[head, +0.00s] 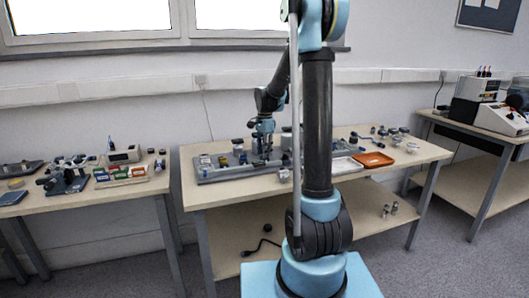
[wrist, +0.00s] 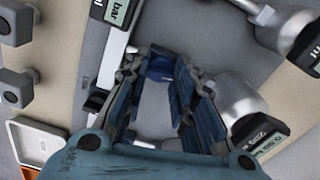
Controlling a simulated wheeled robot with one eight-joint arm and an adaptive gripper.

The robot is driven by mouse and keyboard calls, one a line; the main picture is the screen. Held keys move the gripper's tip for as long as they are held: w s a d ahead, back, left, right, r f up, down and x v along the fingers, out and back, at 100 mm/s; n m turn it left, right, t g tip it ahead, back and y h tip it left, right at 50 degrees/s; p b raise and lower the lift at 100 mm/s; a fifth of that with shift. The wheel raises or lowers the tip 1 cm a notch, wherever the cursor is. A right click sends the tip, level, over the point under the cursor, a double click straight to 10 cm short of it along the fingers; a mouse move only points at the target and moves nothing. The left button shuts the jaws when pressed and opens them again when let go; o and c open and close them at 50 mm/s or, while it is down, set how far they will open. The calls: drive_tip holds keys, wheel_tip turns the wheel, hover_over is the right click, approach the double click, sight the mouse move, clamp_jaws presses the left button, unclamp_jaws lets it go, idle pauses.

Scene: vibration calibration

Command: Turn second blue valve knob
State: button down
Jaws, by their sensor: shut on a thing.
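My gripper (wrist: 157,88) points down at the grey calibration panel on the middle table. Its two fingers are closed around a blue valve knob (wrist: 160,66), of which a blue part shows between the fingertips in the wrist view. The fingers hide most of the knob, and I cannot tell its turn angle or its place in the row. In the head view my gripper (head: 263,150) is over the middle of the grey panel (head: 222,174), and the knob there is too small to make out.
Close beside my fingers in the wrist view are a silver gauge (wrist: 240,100) with a digital display and another display marked bar (wrist: 113,12). An orange tray (head: 374,159) lies right on the table. A side table (head: 95,187) with instruments stands at left.

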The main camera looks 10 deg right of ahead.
drive_tip(key=shift+w+m, duration=0.1)
drive_tip(key=shift+m, duration=1)
drive_tip(key=shift+a, duration=0.1)
drive_tip(key=c, duration=1.3)
unclamp_jaws()
drive_tip(key=shift+r, duration=0.6)
wheel_tip(320, 180, up, 11)
drive_tip(key=shift+f, duration=0.15)
